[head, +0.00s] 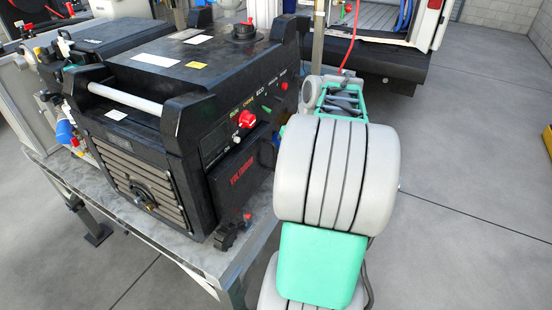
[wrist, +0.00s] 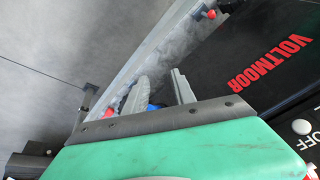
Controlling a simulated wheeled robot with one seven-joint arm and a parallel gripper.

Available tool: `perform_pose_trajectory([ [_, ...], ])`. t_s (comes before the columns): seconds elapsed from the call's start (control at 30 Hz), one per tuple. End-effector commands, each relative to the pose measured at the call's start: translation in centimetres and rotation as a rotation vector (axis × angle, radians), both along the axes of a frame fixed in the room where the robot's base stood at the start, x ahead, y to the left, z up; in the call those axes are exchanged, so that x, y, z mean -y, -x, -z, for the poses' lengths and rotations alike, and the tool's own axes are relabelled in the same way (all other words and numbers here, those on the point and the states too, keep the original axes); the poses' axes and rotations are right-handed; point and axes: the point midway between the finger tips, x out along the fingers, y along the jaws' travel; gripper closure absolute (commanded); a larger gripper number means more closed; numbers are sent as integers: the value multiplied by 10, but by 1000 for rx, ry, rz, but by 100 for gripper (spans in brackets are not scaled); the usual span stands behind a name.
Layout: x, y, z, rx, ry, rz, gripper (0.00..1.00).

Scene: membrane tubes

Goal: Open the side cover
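The side cover (head: 232,190) is a dark panel with red VOLTMOOR lettering, low on the right side of a black machine (head: 180,75). It looks closed in the head view. In the wrist view the dark panel (wrist: 240,75) fills the upper right, with its lettering seen at a slant. My gripper (wrist: 160,88) shows in the wrist view with two grey fingers apart and nothing clearly held between them. Its tips point toward the panel's edge; I cannot tell whether they touch. Something blue shows behind the fingers. In the head view my arm hides the fingertips.
The machine stands on a metal-topped table (head: 185,250), close to its right edge. A red knob (head: 246,119) and small switches sit above the cover. A white van (head: 385,35) is parked behind. Grey floor (head: 465,190) to the right is mostly clear.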

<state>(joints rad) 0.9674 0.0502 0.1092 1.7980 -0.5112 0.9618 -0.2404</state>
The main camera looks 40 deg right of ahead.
Motion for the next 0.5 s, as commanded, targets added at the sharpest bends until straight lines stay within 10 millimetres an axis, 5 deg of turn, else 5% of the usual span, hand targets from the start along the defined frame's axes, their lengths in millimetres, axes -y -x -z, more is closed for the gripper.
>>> perform_pose_trajectory([
  [0.1, 2, -23, -36, 72, 90, -273, 68],
  [0.2, -2, -26, -40, 83, 118, -376, 68],
  [0.5, -7, -43, 3, 83, 121, -399, 68],
])
